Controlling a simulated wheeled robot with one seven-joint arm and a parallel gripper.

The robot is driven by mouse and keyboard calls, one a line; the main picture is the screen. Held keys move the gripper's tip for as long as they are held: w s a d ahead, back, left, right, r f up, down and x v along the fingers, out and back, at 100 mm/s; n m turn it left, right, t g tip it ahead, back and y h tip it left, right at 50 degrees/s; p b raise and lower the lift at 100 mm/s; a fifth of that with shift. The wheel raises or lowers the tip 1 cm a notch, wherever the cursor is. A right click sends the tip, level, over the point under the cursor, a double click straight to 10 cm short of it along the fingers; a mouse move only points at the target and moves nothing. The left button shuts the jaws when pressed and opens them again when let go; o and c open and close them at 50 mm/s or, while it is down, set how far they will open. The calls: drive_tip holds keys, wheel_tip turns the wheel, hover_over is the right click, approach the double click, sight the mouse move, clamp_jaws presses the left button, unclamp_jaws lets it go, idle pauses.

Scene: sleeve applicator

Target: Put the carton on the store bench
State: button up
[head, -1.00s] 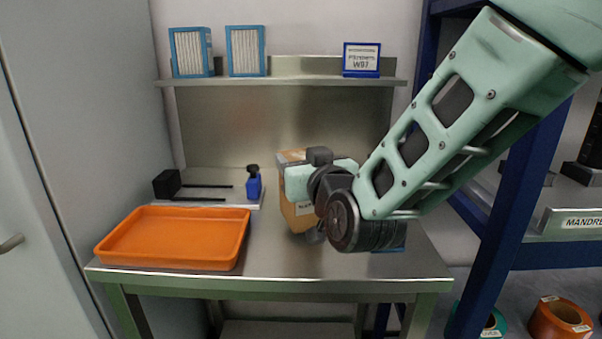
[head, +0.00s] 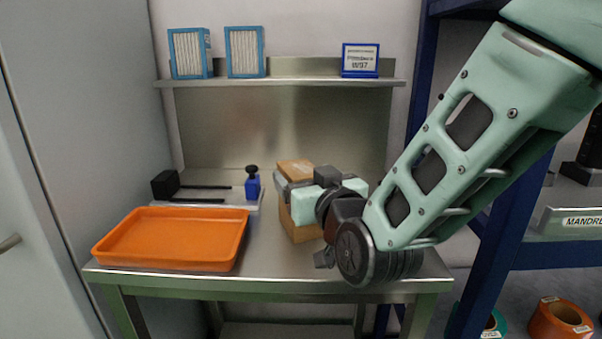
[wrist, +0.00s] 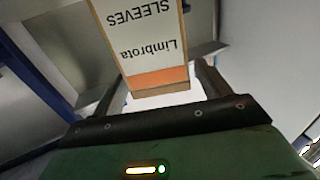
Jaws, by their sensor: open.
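The tan cardboard carton (head: 301,228) stands upright on the steel bench (head: 262,277), right of its middle. In the wrist view the carton (wrist: 156,45) shows a white label reading "Limbrota SLEEVES" above an orange band. My gripper (head: 292,186) reaches it from the right, at the carton's upper half. In the wrist view the fingers of my gripper (wrist: 158,82) are open, one on each side of the carton. Whether either finger touches it cannot be told. Part of the carton's right side is hidden behind my gripper and wrist.
An orange tray (head: 168,264) fills the bench's left front. A blue-handled tool (head: 252,186) and a black block (head: 165,184) with rods are behind it. A shelf above holds two blue-framed filters (head: 244,52) and a sign (head: 360,60). A blue rack (head: 497,235) stands right.

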drive_tip(key=b+v, duration=0.2)
drive_tip(key=v, duration=0.7)
drive_tip(key=shift+b, duration=0.35)
